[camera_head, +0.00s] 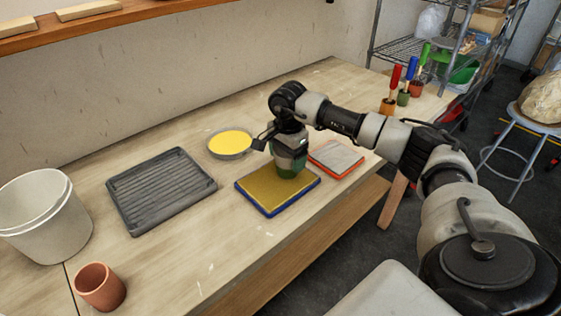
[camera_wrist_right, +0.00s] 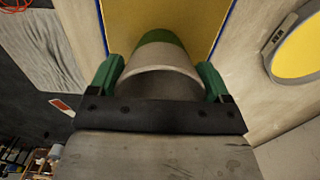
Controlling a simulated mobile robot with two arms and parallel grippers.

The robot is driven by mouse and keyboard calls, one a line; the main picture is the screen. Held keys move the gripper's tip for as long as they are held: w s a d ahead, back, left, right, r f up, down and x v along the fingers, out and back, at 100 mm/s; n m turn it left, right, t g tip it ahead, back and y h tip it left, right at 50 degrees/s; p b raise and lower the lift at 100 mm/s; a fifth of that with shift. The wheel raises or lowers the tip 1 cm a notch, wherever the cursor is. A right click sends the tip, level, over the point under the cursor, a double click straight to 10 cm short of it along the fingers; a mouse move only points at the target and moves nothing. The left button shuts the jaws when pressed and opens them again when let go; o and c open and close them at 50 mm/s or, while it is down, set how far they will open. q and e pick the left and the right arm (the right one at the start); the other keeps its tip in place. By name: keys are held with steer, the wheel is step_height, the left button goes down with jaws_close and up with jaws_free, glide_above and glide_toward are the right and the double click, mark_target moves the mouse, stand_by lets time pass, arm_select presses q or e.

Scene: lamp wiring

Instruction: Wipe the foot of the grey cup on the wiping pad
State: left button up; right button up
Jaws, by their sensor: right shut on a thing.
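My right gripper (camera_head: 290,150) is shut on the grey cup (camera_wrist_right: 160,75), with a green finger on each side of it in the right wrist view. The cup's far end is green and shows below the gripper in the head view (camera_head: 289,169). It stands over a yellow-brown pad with a blue edge (camera_head: 262,192). Its foot is at or very near the pad's surface; I cannot tell whether they touch. A second pad, pale grey with an orange-red edge (camera_head: 338,157), lies just to the right. My left gripper is not in view.
A dark ridged tray (camera_head: 161,190) lies to the left. A white bucket (camera_head: 42,218) and a terracotta cup (camera_head: 101,287) stand farther left. Small pots with coloured handles (camera_head: 404,90) stand at the far right.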

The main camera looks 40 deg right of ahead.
steer(key=shift+d, duration=0.25)
steer(key=shift+a, duration=0.9)
steer(key=shift+s+a+f+p, duration=0.15)
steer(key=shift+a+p, duration=0.1)
steer(key=shift+a, duration=1.35)
steer(key=shift+s+a+r+p, duration=0.1)
steer(key=shift+s+a+p, duration=0.1)
steer(key=shift+a, duration=1.35)
step_height(320, 180, up, 6)
steer(key=p, duration=0.3)
